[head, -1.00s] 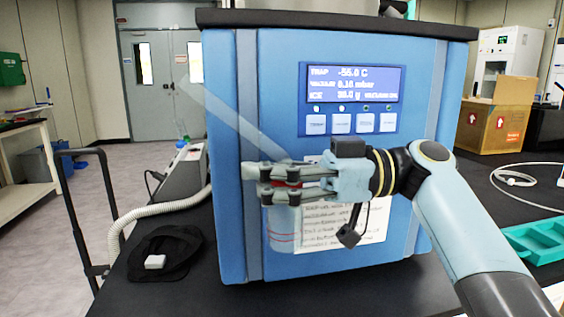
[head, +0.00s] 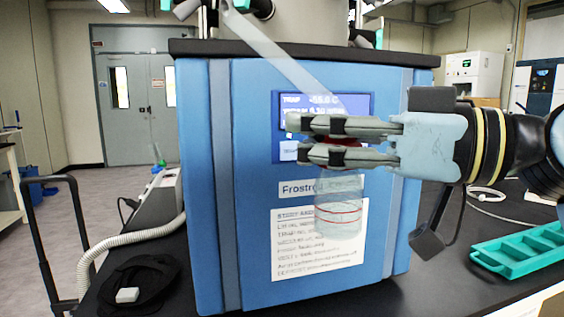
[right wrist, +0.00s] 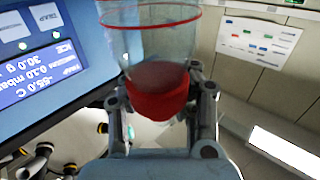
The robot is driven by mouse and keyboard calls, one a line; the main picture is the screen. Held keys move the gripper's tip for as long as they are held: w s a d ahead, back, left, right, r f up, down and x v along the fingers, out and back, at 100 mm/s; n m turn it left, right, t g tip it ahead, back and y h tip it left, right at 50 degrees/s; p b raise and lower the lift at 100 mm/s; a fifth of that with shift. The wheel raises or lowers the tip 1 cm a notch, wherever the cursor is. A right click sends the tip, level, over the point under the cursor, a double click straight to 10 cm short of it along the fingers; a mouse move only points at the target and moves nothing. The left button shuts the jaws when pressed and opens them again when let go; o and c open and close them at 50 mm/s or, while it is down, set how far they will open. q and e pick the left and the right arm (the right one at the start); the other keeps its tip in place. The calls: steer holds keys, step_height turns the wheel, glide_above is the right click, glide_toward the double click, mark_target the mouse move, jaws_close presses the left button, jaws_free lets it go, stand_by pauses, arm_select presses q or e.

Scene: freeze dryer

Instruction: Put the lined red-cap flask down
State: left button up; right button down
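The flask (head: 339,206) is a clear glass body with red lines around it and a red cap (head: 346,141). My right gripper (head: 292,138) comes in from the right and is shut on the red cap, with the flask hanging upright below. A pale translucent tube slants up and left from the cap. The right wrist view shows the red cap (right wrist: 160,98) between both fingers and the clear body (right wrist: 152,42) beyond it. The flask is in the air before the blue freeze dryer (head: 245,245). My left gripper is not in view.
The freeze dryer stands on a black bench (head: 390,290) with a display and a paper sheet (head: 290,262) on its front. A teal tray (head: 520,250) lies at right. A black cloth-like item (head: 150,280) and a white hose (head: 120,238) lie at left.

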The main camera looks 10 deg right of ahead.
steer(key=w+a+f+n+g+y, duration=0.1)
steer(key=w+a+f+n+g, duration=0.1)
steer(key=f+n+g, duration=0.55)
steer(key=w+a+f+n+g+y, duration=0.1)
steer(key=w+a+f+n+g, duration=0.3)
steer(key=g, duration=0.7)
steer(key=s+d+f+m+t+y, duration=0.1)
steer(key=s+d+f+m+t, duration=0.3)
steer(key=f, duration=0.5)
steer(key=s+d+f+m+t, duration=0.2)
steer(key=s+d+f+t, duration=0.4)
steer(key=f, duration=0.3)
steer(key=w+d+r+m+t+h, duration=0.2)
steer(key=d+r+m+t+h, duration=0.1)
steer(key=r, duration=0.6)
steer(key=w+d+r+m+t+h, duration=0.3)
steer(key=r+m+t+h, duration=0.2)
steer(key=t, duration=0.5)
steer(key=shift+w+r+m+h, duration=0.35)
steer(key=shift+r+m, duration=0.8)
steer(key=shift+r, duration=0.7)
steer(key=shift+d+t, duration=0.15)
steer(key=shift+t, duration=0.1)
